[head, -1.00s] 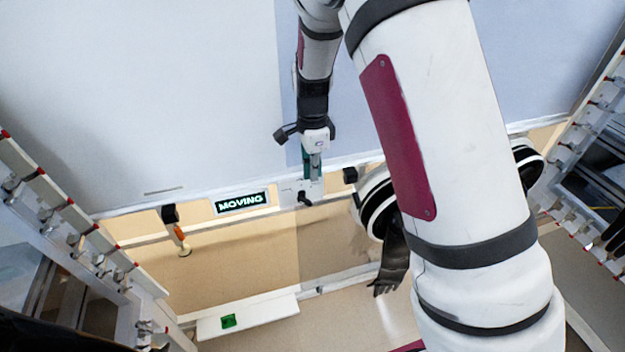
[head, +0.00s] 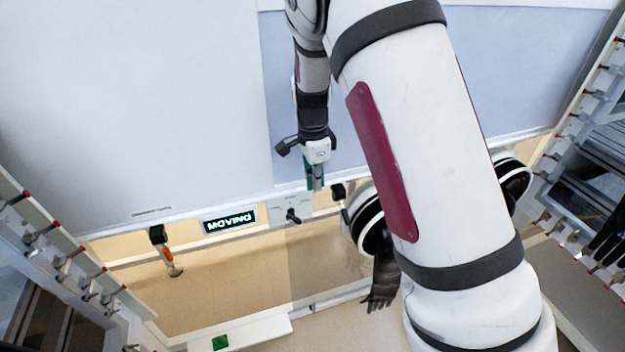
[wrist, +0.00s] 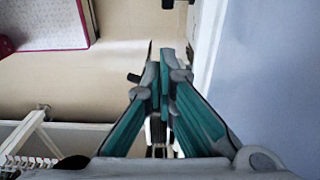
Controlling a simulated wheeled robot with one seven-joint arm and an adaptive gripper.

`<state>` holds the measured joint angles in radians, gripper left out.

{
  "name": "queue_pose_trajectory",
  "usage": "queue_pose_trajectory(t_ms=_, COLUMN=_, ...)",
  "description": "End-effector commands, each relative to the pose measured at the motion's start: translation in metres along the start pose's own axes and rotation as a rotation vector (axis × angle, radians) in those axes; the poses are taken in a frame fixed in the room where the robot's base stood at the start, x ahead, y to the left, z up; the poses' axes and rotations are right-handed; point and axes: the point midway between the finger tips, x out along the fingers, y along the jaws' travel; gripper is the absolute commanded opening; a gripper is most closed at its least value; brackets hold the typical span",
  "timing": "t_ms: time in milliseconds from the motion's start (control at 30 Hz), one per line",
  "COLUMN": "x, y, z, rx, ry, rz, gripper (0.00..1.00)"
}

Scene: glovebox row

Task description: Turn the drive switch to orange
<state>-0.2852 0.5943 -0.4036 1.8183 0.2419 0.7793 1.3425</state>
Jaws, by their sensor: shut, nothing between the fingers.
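The drive switch is a black knob (head: 293,215) on a small pale plate (head: 279,211) at the ledge edge, in the middle of the head view. Its lever points down and slightly right. I cannot make out any orange mark on the plate. My gripper (head: 317,187) has teal fingers and stands just right of and above the knob, apart from it in the picture. In the wrist view the fingertips (wrist: 160,62) are together with nothing between them. A small dark piece (wrist: 134,78) shows left of the tips, perhaps the knob.
A lit sign (head: 230,220) reading MOVING sits left of the switch. A black block (head: 338,191) is right of the gripper. A black glove (head: 382,278) hangs near my arm.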

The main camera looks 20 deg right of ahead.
Motion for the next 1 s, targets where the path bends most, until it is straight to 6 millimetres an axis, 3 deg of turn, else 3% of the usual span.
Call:
queue_pose_trajectory(t_ms=333, x=0.07, y=0.001, z=0.0, rx=0.0, ry=0.0, rz=0.004, gripper=0.0)
queue_pose_trajectory(t_ms=400, x=0.078, y=0.001, z=0.009, rx=-0.003, ry=0.0, rz=0.002, gripper=0.0)
queue_pose_trajectory(t_ms=633, x=0.094, y=0.0, z=0.026, rx=-0.001, ry=0.0, rz=0.0, gripper=0.0)
queue_pose_trajectory(t_ms=1000, x=0.097, y=0.0, z=0.029, rx=0.0, ry=0.0, rz=0.0, gripper=0.0)
